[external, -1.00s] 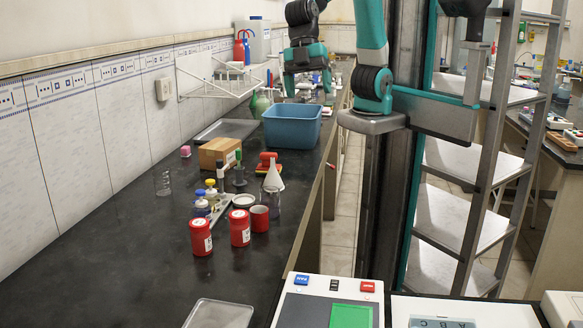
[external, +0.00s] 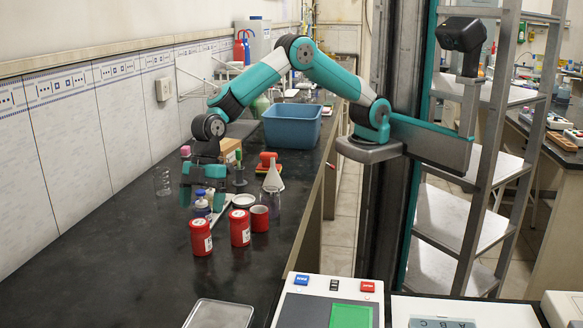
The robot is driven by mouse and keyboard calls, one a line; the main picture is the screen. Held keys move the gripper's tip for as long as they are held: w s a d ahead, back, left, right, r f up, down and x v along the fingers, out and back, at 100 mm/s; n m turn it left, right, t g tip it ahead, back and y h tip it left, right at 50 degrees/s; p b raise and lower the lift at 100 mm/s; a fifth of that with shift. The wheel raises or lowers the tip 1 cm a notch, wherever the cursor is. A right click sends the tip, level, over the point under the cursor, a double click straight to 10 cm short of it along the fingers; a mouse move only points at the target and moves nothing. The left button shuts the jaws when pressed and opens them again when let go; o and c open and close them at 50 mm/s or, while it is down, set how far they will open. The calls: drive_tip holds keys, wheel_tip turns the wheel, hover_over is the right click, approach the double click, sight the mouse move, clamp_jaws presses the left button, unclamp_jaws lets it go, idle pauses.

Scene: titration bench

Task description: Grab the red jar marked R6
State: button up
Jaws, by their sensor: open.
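Two red jars with white labels stand upright on the dark bench in the external view: a left jar (external: 201,238) and a middle jar (external: 240,229). A smaller red container (external: 259,218) stands just right of them. The label marks are too small to read, so I cannot tell which is R6. My gripper (external: 203,197) points down with its fingers apart and appears empty. In the picture it is above the left jar, overlapping the small bottles behind that jar. How far it is from the jars in depth is unclear.
Small bottles (external: 202,208), a white funnel (external: 273,178) and a glass beaker (external: 162,181) stand near the jars. A blue tub (external: 291,126) is farther back. The bench left of the jars is bare.

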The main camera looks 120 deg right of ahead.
sight(200, 221)
drive_tip(key=p+x, duration=0.1)
drive_tip(key=x, duration=0.3)
drive_tip(key=p+x, duration=0.1)
drive_tip(key=x, duration=0.2)
drive_tip(key=shift+w+a+f, duration=0.2)
drive_tip(key=shift+a+f, duration=0.05)
drive_tip(key=shift+a, duration=0.05)
drive_tip(key=shift+c, duration=0.4)
drive_tip(key=c, duration=1)
